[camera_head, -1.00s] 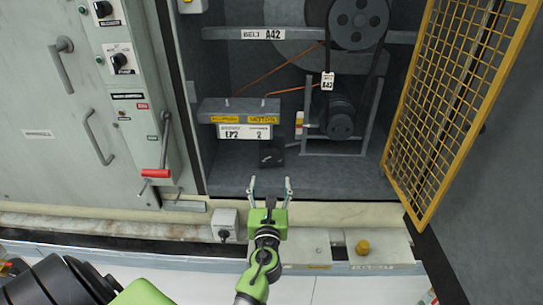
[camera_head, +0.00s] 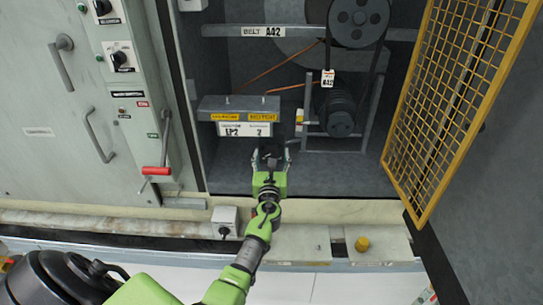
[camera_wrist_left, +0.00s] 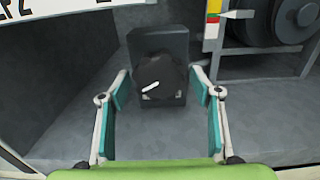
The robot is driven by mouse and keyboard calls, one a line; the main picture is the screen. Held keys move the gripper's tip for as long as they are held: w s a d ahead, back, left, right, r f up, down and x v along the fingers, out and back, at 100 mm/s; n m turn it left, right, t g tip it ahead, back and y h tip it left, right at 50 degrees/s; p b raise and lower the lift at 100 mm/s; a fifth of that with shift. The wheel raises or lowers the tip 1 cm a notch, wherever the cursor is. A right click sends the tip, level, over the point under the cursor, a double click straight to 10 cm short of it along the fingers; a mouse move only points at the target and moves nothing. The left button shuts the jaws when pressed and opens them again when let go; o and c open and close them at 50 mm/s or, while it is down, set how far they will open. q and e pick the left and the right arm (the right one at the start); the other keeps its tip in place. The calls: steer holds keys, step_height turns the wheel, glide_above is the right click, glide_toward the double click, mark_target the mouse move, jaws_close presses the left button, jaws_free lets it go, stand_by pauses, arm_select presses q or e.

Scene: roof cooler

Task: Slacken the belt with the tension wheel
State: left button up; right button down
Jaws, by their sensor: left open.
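The tension wheel, a dark round knob with a white mark (camera_wrist_left: 160,78), sits on a dark block low inside the cabinet. My left gripper (camera_wrist_left: 160,88) is open, its fingers on either side of the wheel and apart from it in the left wrist view. In the head view the gripper (camera_head: 271,150) partly hides the wheel. The black belt (camera_head: 376,82) runs between the upper pulley (camera_head: 358,18) and the lower motor pulley (camera_head: 341,123). A coloured strip (camera_wrist_left: 212,28) with a pale pointer (camera_wrist_left: 238,14) shows beside the wheel. My right gripper is not in view.
A grey ledge with a labelled plate (camera_head: 243,130) hangs above the wheel. The yellow mesh door (camera_head: 440,100) stands open at the right. A red-handled lever (camera_head: 156,171) is on the left panel. The cabinet sill (camera_head: 320,210) runs below the gripper.

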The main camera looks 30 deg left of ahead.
arm_select(q)
steer(key=shift+c, duration=0.3)
steer(key=c, duration=1)
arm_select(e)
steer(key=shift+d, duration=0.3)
